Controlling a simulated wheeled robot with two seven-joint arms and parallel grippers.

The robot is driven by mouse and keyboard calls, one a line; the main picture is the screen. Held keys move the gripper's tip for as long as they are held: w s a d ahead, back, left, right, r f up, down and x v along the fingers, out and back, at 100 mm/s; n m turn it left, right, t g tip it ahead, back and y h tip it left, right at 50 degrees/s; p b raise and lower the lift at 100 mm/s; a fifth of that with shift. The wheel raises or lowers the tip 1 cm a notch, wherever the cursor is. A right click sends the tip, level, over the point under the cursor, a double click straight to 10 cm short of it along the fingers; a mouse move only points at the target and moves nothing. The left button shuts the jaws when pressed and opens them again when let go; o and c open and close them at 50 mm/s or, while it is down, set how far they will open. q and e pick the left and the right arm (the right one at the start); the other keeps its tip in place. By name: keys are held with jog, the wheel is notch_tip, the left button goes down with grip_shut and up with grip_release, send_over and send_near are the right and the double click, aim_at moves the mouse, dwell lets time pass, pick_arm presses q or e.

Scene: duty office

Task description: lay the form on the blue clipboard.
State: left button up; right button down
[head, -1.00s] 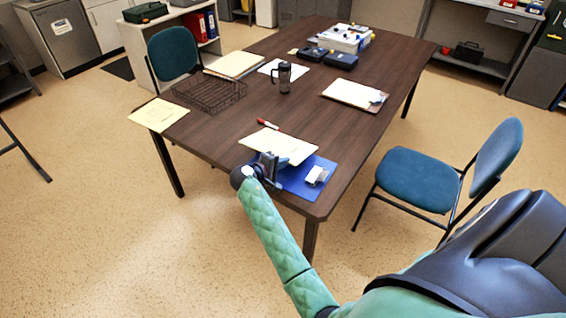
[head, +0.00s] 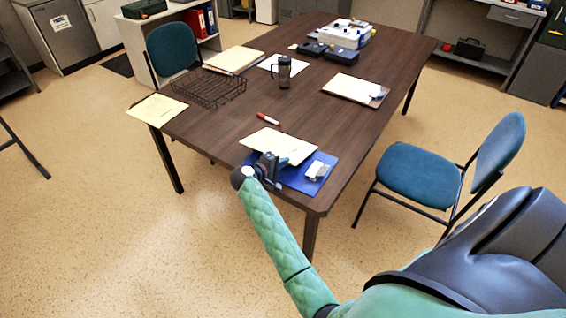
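The blue clipboard (head: 300,182) lies near the front corner of the table, with a pale metal-looking clip (head: 317,169) at its right side. A cream sheet (head: 278,143), which looks like the form, lies at the back left of the clipboard and overlaps it in the picture. I cannot tell how much of it rests on the board. My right gripper (head: 270,166) is at the clipboard's left edge, just in front of the sheet. Its fingers are small and partly hidden by the wrist, so their opening and any hold on the sheet are unclear. My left gripper is out of view.
A red marker (head: 268,119) lies behind the sheet. A dark mug (head: 284,72), a wire basket (head: 208,88), a yellow sheet (head: 157,109) and a brown clipboard with paper (head: 381,95) are farther back. A blue chair (head: 432,176) stands at right.

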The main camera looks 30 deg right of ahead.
jog(key=c, duration=1.5)
grip_release()
jog(key=shift+c, duration=0.2)
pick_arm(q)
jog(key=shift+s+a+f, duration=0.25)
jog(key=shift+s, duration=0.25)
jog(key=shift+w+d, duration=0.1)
